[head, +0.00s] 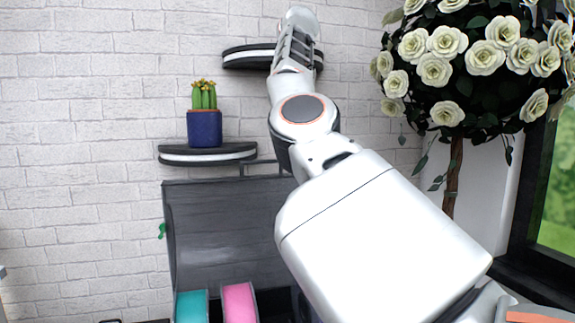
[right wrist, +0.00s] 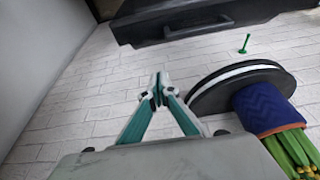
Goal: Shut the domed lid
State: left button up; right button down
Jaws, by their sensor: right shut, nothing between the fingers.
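A large dark grey panel (head: 230,225), which looks like the raised lid, stands upright against the brick wall in the head view. My right forearm hides its right side. A dark body with a bar handle (right wrist: 197,28) is at the top of the right wrist view; I take it to be the same lid. My right gripper (head: 299,22) is raised high in front of the upper wall shelf, well above the panel. Its fingertips (right wrist: 160,88) meet with nothing between them. My left gripper is not in view.
A teal spool (head: 191,307) and a pink spool (head: 239,303) stand below the panel. A cactus in a blue pot (head: 204,127) sits on the lower shelf (head: 208,153), just above the panel. An upper shelf (head: 248,58) and a rose tree (head: 453,150) are nearby.

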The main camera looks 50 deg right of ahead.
jog(key=x, duration=0.9)
jog(key=shift+s+a+f, duration=0.3)
jog(key=shift+s+a, duration=0.05)
jog(key=shift+s, duration=0.05)
jog(key=shift+s+a+r, duration=0.15)
jog(key=shift+s+a, duration=0.4)
jog(key=shift+s, duration=0.2)
jog(key=shift+s+a, duration=0.15)
jog(key=shift+s, duration=0.35)
